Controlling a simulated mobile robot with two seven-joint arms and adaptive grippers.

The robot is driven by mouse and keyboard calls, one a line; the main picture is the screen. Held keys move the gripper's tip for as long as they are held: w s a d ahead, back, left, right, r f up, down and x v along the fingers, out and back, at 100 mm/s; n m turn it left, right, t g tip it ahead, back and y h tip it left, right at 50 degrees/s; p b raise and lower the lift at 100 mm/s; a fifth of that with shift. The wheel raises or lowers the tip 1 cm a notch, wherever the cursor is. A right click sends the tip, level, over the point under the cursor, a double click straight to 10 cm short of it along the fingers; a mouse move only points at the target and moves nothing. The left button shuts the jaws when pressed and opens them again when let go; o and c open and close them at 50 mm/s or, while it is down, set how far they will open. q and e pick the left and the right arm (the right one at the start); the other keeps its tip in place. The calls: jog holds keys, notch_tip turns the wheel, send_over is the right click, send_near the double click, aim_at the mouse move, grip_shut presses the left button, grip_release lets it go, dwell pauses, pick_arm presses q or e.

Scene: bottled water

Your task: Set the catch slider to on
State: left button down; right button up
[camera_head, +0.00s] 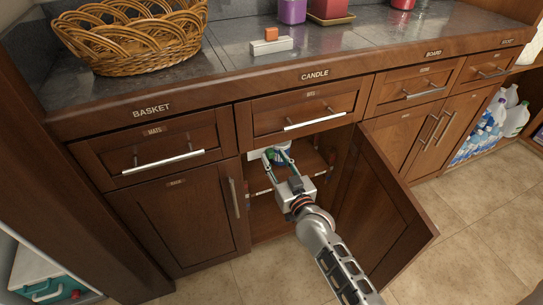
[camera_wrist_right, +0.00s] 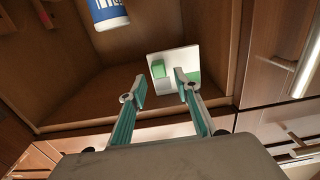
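The catch slider seems to be a white plate (camera_wrist_right: 176,62) with a raised green block (camera_wrist_right: 158,71) at its left and a green patch at its right, inside the open cupboard. In the head view a white plate (camera_head: 256,154) shows by the fingers, under the drawer. I cannot read any marking on it. My right gripper (camera_head: 277,160) reaches into the cupboard. Its two fingers (camera_wrist_right: 160,91) are apart and empty in the right wrist view, in front of the plate; I cannot tell whether they touch it. My left gripper is not in view.
The cupboard door (camera_head: 384,205) stands open to the right of my arm. A blue and white container (camera_wrist_right: 108,12) is inside the cupboard. The CANDLE drawer (camera_head: 302,113) is above. A wicker basket (camera_head: 130,38) and a white block with an orange piece (camera_head: 271,42) are on the counter.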

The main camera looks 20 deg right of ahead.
aim_at(270, 154)
jog(key=shift+w+f, duration=0.2)
jog(key=shift+w, duration=0.3)
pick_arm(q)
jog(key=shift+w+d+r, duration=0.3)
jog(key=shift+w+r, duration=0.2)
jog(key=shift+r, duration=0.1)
pick_arm(e)
jog(key=shift+w+r, duration=0.15)
jog(key=shift+w, duration=0.4)
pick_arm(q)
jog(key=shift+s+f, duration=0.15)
pick_arm(e)
grip_shut()
jog(key=shift+a, duration=0.1)
